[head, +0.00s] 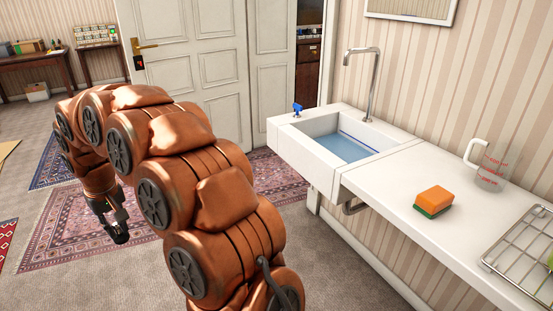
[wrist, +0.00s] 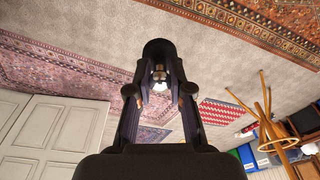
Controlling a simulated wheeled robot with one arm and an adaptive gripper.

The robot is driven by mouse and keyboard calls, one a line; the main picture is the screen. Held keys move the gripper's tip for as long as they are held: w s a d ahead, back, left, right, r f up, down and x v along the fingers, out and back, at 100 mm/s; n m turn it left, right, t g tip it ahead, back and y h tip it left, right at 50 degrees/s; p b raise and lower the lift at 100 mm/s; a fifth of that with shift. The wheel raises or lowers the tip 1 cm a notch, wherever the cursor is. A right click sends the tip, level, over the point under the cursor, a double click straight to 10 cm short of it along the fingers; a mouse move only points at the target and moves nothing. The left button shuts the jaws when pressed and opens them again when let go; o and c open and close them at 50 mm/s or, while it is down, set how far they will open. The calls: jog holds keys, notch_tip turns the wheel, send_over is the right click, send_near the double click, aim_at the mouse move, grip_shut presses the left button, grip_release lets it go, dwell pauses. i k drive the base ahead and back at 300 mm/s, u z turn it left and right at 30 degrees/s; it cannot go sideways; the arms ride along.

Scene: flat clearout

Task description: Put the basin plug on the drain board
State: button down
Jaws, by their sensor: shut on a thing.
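My gripper (head: 112,218) hangs at the left of the head view, low over the rug and well away from the sink. In the wrist view my gripper (wrist: 159,88) is closed around a dark, rounded piece with a shiny metal knob, which looks like the basin plug (wrist: 158,48). Part of it is hidden between the fingers. The white drain board (head: 385,195) runs right from the basin (head: 345,147), which holds bluish water. My gripper and the plug are apart from both.
On the board are an orange and green sponge (head: 434,200), a clear measuring jug (head: 490,172) and a wire rack (head: 525,250). A tall tap (head: 371,85) and a small blue item (head: 297,108) are at the basin. The board's front left is bare.

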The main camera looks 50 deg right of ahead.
aim_at(382, 175)
jog(key=u, duration=0.05)
jog(key=i, duration=1.1)
jog(key=z, duration=2.25)
